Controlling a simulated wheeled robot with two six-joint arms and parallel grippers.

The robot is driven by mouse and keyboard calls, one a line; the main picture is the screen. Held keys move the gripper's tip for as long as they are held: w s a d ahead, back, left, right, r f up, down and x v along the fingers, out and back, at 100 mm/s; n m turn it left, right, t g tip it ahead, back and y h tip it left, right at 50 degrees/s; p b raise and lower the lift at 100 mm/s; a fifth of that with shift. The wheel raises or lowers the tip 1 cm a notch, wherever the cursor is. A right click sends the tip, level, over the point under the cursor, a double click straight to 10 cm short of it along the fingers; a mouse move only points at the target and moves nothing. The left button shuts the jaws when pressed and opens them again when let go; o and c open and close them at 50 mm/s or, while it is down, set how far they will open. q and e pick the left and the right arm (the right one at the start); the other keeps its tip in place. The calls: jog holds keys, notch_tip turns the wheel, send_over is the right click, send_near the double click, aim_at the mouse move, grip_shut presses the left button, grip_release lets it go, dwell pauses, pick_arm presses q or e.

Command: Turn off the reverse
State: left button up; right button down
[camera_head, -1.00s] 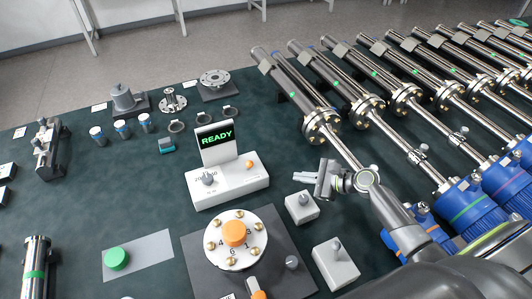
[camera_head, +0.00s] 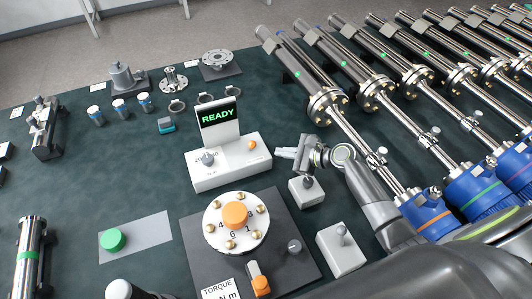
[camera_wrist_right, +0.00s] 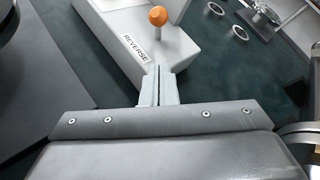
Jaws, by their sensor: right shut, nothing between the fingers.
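The reverse switch is a small lever with an orange ball (camera_head: 252,145) on the right part of a white control box (camera_head: 232,178). In the right wrist view the orange ball (camera_wrist_right: 158,17) stands on a short stem, beside a label reading REVERSE (camera_wrist_right: 135,48). My right gripper (camera_head: 279,153) is just right of the box, its fingers pointing left toward the switch. In the wrist view the right gripper (camera_wrist_right: 160,76) is shut and empty, its tips near the box edge below the ball, apart from the ball. My left gripper is not in view.
A display reading READY (camera_head: 218,115) stands on the box, with a grey knob (camera_head: 208,158) at its left. A round plate with an orange centre (camera_head: 235,214) lies in front. Small grey switch boxes (camera_head: 341,248) stand at right. Steel cylinders fill the right side.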

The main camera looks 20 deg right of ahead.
aim_at(251, 146)
jog(key=shift+b+x, duration=0.4)
jog(key=shift+x, duration=0.6)
jog(key=a, duration=0.1)
jog(key=w+a, duration=0.1)
jog(key=shift+w+a+r+p, duration=0.3)
jog(key=shift+r, duration=0.1)
jog(key=shift+w+a+r, duration=0.15)
jog(key=shift+a, duration=0.25)
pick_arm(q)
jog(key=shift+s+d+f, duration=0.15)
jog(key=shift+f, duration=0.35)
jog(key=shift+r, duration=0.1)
